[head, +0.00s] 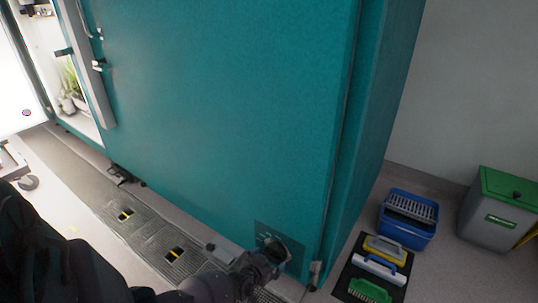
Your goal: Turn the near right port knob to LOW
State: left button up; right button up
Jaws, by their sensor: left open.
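A dark port plate (262,229) with faint markings is set low on the teal chamber wall (220,120), near its right corner. My left gripper (273,250) is at this plate and covers much of it. Its jaws are open. The knob is mostly hidden behind the gripper, so I cannot tell its setting or whether the fingers touch it. My right gripper is not in view.
At right, a blue bucket (405,235) and a grey bin with a green lid (500,185) stand on the floor. Brushes lie on a dark mat (348,262). A floor grate (150,238) runs along the chamber. An open lit chamber with plants is at upper left.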

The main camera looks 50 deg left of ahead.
pick_arm(q)
jog(key=c, duration=0.9)
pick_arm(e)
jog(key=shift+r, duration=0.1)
